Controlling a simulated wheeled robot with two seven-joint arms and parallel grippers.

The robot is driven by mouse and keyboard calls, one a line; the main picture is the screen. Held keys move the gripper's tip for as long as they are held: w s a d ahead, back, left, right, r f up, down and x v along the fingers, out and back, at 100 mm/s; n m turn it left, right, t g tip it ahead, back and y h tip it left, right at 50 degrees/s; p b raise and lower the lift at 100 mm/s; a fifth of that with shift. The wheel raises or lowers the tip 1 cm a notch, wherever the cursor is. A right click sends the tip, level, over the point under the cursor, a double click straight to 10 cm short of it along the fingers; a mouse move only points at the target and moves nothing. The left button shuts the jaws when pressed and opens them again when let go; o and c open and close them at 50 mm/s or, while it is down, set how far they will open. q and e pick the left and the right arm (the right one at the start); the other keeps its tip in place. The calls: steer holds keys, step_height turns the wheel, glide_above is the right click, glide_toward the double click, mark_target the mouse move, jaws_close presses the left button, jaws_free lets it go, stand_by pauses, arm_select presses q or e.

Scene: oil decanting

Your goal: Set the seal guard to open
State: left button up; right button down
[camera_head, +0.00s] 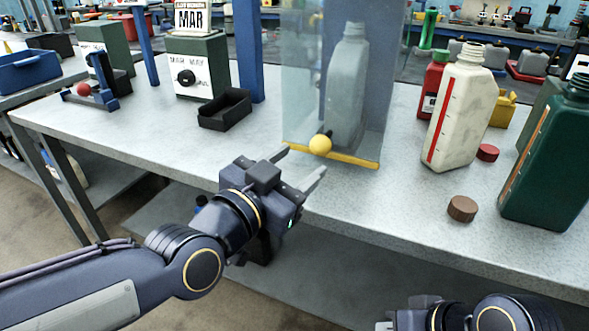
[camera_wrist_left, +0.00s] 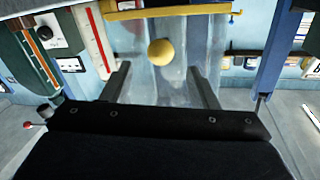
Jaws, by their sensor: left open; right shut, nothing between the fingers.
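The seal guard (camera_head: 300,100) is a clear panel with a yellow bar (camera_head: 352,159) along its bottom edge and a yellow ball knob (camera_head: 320,145). It hangs low in front of a grey bottle (camera_head: 347,85), its bar close to the tabletop. My left gripper (camera_head: 302,165) is open and empty, its fingers pointing at the knob from the front. In the left wrist view the knob (camera_wrist_left: 161,52) shows ahead of and between the open fingers (camera_wrist_left: 163,84), apparently not touched. My right gripper (camera_head: 392,322) is shut and partly cut off at the bottom edge.
A cream jug (camera_head: 462,110) and a green jug (camera_head: 552,150) stand right of the guard, with a brown cap (camera_head: 462,208) and a red cap (camera_head: 487,152) nearby. A black tray (camera_head: 225,110) and a dial box (camera_head: 196,66) stand left. The table front is clear.

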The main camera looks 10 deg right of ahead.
mark_target(315, 150)
arm_select(q)
steer(key=b+x, duration=0.1)
steer(key=x, duration=0.6)
steer(key=shift+w+d, duration=0.25)
jaws_close()
